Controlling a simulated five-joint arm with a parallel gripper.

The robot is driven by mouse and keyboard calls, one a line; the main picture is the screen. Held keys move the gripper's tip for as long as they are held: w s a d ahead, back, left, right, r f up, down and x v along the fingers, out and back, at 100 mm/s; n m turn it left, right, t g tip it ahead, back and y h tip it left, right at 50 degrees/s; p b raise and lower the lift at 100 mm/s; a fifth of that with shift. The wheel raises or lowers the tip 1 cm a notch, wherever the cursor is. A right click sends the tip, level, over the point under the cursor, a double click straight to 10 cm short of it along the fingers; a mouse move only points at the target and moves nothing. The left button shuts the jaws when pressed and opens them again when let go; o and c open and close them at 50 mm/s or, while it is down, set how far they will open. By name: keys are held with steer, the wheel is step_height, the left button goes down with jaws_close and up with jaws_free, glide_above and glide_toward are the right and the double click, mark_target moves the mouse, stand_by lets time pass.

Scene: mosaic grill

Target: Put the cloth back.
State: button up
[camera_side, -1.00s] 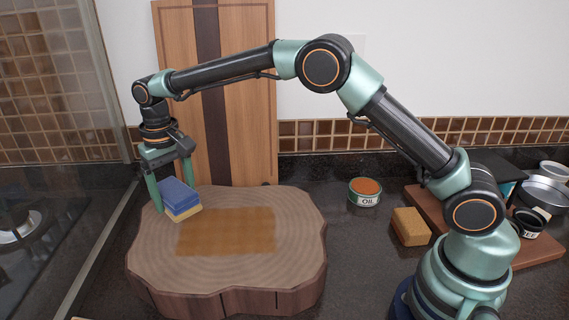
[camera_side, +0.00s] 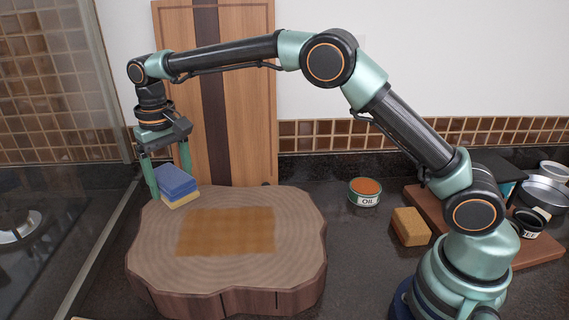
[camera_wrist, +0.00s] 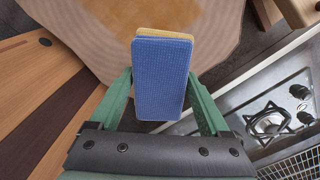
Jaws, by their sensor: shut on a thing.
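My gripper (camera_side: 168,174) is shut on the blue folded cloth (camera_side: 177,183), one finger on each side. The cloth has a pale yellow layer underneath. It is over the far left edge of the wooden slab (camera_side: 300,215); I cannot tell how much gap there is below it. A brown-orange rectangular patch (camera_side: 226,232) lies on the slab's top, in front and to the right of the cloth. In the wrist view the cloth (camera_wrist: 162,80) sits between the green fingers, its blue face toward the camera and a yellow edge showing at the far end.
A tall wooden board (camera_side: 230,110) leans on the wall behind. A stove burner (camera_wrist: 268,122) is near the gripper in the wrist view.

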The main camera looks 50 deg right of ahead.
steer(key=s+d+r+m, duration=0.2)
steer(key=d+r, duration=0.1)
steer(key=d, duration=0.6)
steer(key=m, duration=0.7)
glide_above(354, 237)
step_height(354, 237, down, 20)
steer(key=shift+r, duration=0.2)
steer(key=shift+f, duration=0.2)
steer(key=o, duration=1.2)
steer(key=shift+r, duration=0.1)
